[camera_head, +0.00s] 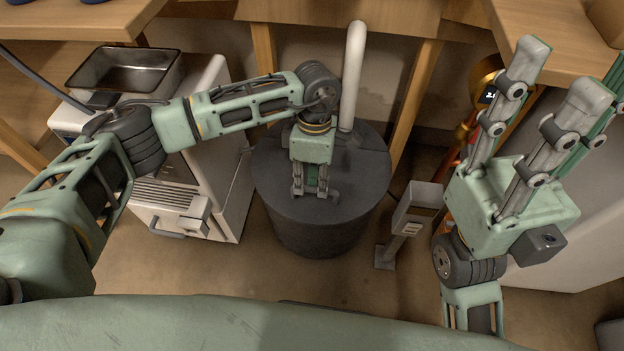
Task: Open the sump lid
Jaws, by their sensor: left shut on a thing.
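The sump (318,238) is a dark grey round tub on the floor in the middle of the view. Its flat dark lid (280,170) lies on top, with no clear gap at the rim. My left gripper (315,193) points down over the lid's front part and is shut on the lid. The exact part between its fingers is hidden by the gripper. My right gripper (562,70) is at the right, away from the sump, with its fingers raised, apart and empty.
A white pipe (353,70) rises from the back of the sump. A white machine (215,160) with a metal basin (125,72) stands at the left. A grey pedestal (405,222) stands close right of the sump. Wooden table legs are behind. Floor in front is clear.

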